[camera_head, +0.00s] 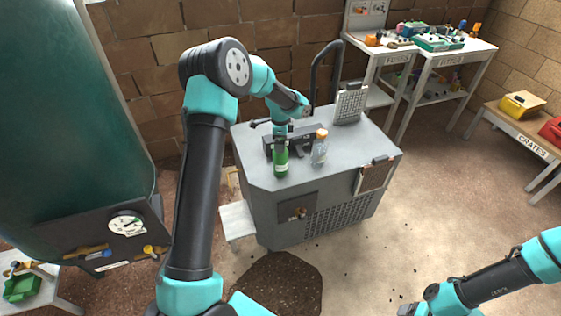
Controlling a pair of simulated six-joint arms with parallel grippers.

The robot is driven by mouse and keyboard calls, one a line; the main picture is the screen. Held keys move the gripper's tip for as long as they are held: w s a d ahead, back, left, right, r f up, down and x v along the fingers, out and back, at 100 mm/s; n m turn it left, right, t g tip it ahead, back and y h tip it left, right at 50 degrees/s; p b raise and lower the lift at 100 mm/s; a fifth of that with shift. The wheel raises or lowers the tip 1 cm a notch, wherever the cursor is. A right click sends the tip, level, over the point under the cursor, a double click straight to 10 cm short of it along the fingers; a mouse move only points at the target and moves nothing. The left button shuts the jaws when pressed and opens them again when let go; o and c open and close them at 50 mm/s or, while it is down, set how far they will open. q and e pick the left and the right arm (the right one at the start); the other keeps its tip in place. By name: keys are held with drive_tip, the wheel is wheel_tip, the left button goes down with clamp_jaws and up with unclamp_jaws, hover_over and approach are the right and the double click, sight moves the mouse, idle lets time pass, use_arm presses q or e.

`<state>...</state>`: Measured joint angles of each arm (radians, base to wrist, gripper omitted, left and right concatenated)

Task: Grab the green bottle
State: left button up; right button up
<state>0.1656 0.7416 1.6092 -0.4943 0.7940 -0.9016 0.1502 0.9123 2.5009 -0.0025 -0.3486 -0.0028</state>
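The green bottle (281,161) stands upright near the front left edge of a grey cart top. My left arm reaches over from the left, and its dark gripper (292,146) is right at the bottle's upper part. Whether the fingers touch the bottle or are closed around it cannot be made out. A clear bottle with an orange cap (319,147) stands just right of the gripper. My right arm enters at the bottom right, low and away from the cart. Its gripper end (408,309) is at the lower picture edge and its fingers are not clearly visible.
The grey cart (362,146) has a perforated upright panel (350,104) and a black handle (322,72) at the back. White workbenches with tools stand behind right. A crates table (532,146) is at far right. A large green tank (70,120) fills the left.

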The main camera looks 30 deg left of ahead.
sight(281, 159)
use_arm(q)
drive_tip(key=shift+w+a+f, duration=0.1)
drive_tip(key=shift+a+f, duration=0.05)
drive_tip(key=shift+f, duration=2.45)
drive_tip(key=shift+c, duration=0.3)
drive_tip(key=c, duration=1.2)
